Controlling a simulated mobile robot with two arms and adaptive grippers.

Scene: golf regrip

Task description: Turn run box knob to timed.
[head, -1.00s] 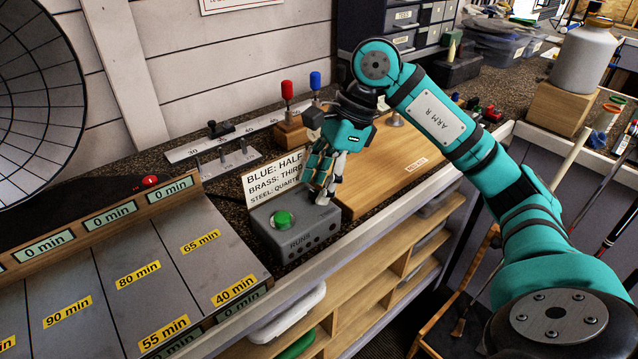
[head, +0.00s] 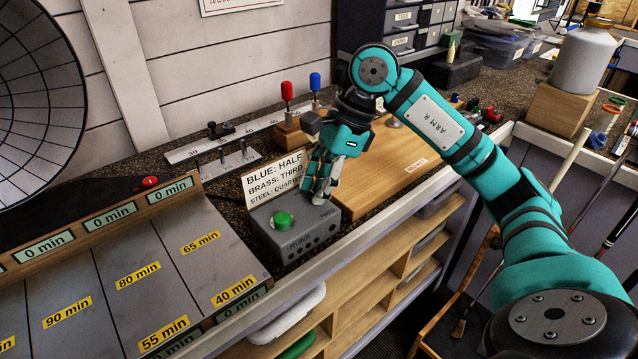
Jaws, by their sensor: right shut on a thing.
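The run box (head: 297,244) is a grey box with a green button (head: 282,220) on its top left and lettering on its front. My right gripper (head: 320,198) points down at the top right part of the box and is shut on the knob there. The knob is hidden behind the fingers, so I cannot tell which way it points. Small lettering shows beside the fingers on the box top, too small to read surely. My left gripper is not in view.
A sign (head: 274,181) reading blue, brass and steel stands behind the box. A wooden board (head: 385,165) lies to the right. Grey lanes with yellow minute labels (head: 138,275) lie to the left. Red and blue handles (head: 287,91) stand at the back.

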